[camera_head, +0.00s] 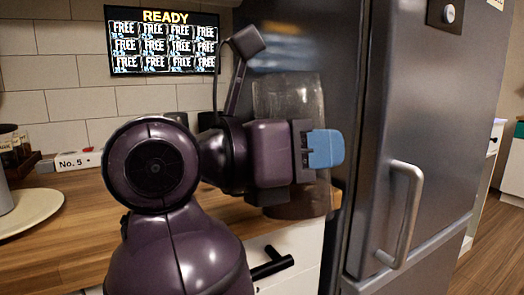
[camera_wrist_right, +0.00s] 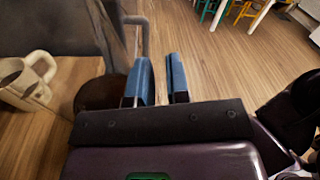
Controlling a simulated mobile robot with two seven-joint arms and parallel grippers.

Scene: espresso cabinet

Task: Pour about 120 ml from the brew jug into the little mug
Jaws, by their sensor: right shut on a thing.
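The brew jug (camera_head: 290,92) is a tall clear glass vessel with dark brown liquid low inside. It looks upright in the head view, partly hidden behind my right gripper (camera_head: 325,148). The jug's brown lower part (camera_wrist_right: 97,92) also shows in the right wrist view, left of the blue fingers of my right gripper (camera_wrist_right: 160,82). That gripper is shut on the jug, seemingly at its handle. I cannot tell whether the jug's base touches the counter. A cream mug (camera_wrist_right: 38,88) stands left of the jug in the right wrist view; its inside looks dark. My left gripper is not in view.
The wooden counter (camera_head: 75,245) runs along the tiled wall, with a pale plate (camera_head: 35,212) at the left and a "No. 5" block (camera_head: 78,161). A steel fridge (camera_head: 425,110) with a bar handle stands close at the right. A screen (camera_head: 163,42) reads READY.

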